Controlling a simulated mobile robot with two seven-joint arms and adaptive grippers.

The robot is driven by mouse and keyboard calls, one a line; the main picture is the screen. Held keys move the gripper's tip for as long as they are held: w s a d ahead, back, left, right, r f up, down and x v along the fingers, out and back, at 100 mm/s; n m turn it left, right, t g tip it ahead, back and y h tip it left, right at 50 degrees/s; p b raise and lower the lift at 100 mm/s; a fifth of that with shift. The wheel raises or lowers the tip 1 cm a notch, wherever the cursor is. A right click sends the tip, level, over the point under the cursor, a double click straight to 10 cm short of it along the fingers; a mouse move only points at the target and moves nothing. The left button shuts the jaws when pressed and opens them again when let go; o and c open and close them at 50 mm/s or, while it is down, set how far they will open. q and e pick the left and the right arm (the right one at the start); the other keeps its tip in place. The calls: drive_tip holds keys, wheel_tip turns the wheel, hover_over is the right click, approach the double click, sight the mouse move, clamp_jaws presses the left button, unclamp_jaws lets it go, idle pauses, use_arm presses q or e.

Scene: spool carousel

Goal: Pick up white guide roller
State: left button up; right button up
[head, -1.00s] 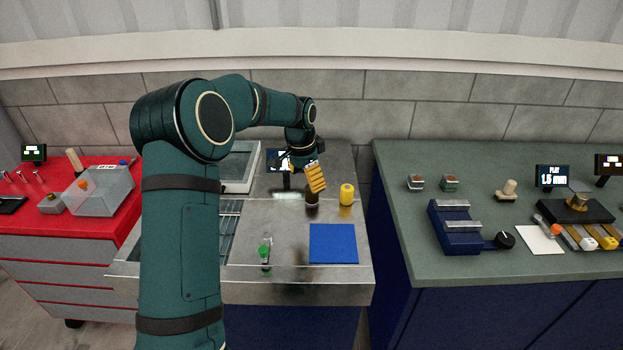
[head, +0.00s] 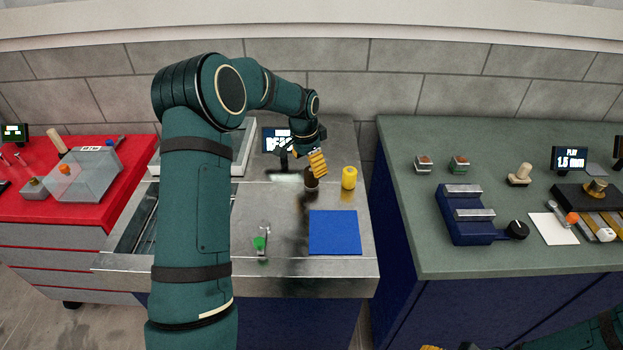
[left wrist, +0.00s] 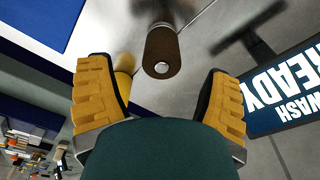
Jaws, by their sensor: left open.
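A small white piece (head: 606,235), which may be the white guide roller, lies at the far right of the head view by the yellow strips; it is too small to be sure. My left gripper (head: 317,164) is far from it, over the steel counter. In the left wrist view my left gripper (left wrist: 160,105) is open and empty, with its yellow fingers apart. A dark brown cylinder (left wrist: 162,52) stands beyond the fingertips, apart from them. It also shows below the gripper in the head view (head: 311,184). A yellow fingertip of my right gripper (head: 430,347) barely shows at the bottom edge.
A yellow cylinder (head: 349,178) stands beside the brown one. A blue mat (head: 335,232) and a green-ended item (head: 260,243) lie on the steel counter. The green counter (head: 405,225) holds a blue device (head: 465,215), a white sheet (head: 553,229) and small blocks. A gap separates the counters.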

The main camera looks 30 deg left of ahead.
sight(311, 170)
use_arm(q)
drive_tip(key=shift+w+f, duration=0.2)
drive_tip(key=shift+f, duration=0.75)
drive_tip(key=shift+w+f, duration=0.15)
drive_tip(key=shift+f, duration=0.85)
drive_tip(key=shift+w+f, duration=0.2)
drive_tip(key=shift+f, duration=0.75)
drive_tip(key=shift+d, duration=0.1)
drive_tip(key=shift+c, duration=0.3)
clamp_jaws()
